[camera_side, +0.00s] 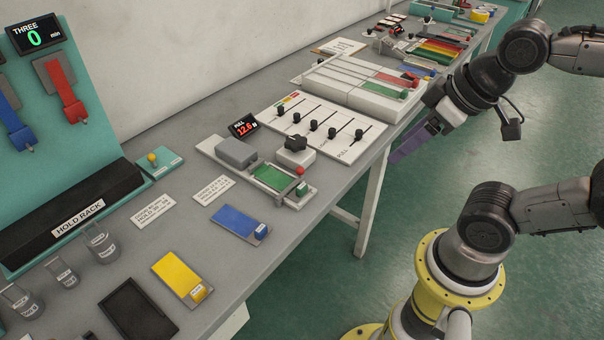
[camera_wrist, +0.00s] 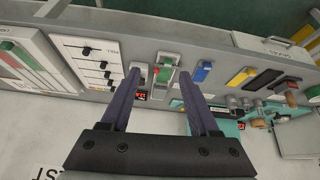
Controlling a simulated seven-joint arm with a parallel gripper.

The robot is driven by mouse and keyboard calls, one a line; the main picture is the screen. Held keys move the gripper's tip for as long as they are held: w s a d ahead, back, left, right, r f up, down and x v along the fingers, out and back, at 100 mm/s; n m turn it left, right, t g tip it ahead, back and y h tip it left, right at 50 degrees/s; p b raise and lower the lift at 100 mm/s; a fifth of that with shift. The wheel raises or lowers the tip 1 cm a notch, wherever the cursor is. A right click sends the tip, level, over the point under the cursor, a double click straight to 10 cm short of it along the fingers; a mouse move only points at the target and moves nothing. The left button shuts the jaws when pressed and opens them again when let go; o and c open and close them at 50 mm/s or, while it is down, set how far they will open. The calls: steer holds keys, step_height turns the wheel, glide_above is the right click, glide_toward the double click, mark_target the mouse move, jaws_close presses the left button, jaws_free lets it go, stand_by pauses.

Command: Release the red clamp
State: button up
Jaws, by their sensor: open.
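A small red knob (camera_side: 300,170) sits at the right end of a white pull fixture (camera_side: 206,146), beside a green strip (camera_side: 272,178) lying in it; I cannot tell whether the clamp is closed. The green strip also shows in the wrist view (camera_wrist: 166,74), between my fingers. My gripper (camera_side: 404,152) hangs in the air to the right of the fixture, past the table's front edge, apart from everything. In the wrist view its two purple fingers (camera_wrist: 160,84) are spread wide and hold nothing.
A slider panel (camera_side: 320,128) and black knob (camera_side: 296,143) stand close to the fixture. A red display (camera_side: 243,126) reads 12.6. Blue (camera_side: 240,223) and yellow (camera_side: 180,276) strips lie nearer. A teal hold rack (camera_side: 90,160) has hanging blue and red pieces. Space above the fixture is clear.

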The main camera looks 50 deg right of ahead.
steer(key=shift+w+a+r+n, duration=0.25)
steer(key=shift+w+n, duration=0.3)
steer(key=shift+w, duration=0.05)
steer(key=shift+w+a+r+n, duration=0.25)
steer(key=shift+w+n, duration=0.3)
steer(key=shift+w, duration=0.05)
steer(key=c, duration=0.5)
steer(key=shift+n+y, duration=0.5)
steer(key=shift+n, duration=0.3)
steer(key=w, duration=0.2)
steer(key=w+f, duration=0.1)
steer(key=w, duration=0.1)
steer(key=shift+w, duration=0.25)
jaws_close()
steer(key=w+d+f+g, duration=0.1)
steer(key=w+d+f, duration=0.3)
steer(key=f, duration=0.3)
steer(key=shift+w+m+g, duration=0.3)
steer(key=shift+w+m, duration=0.1)
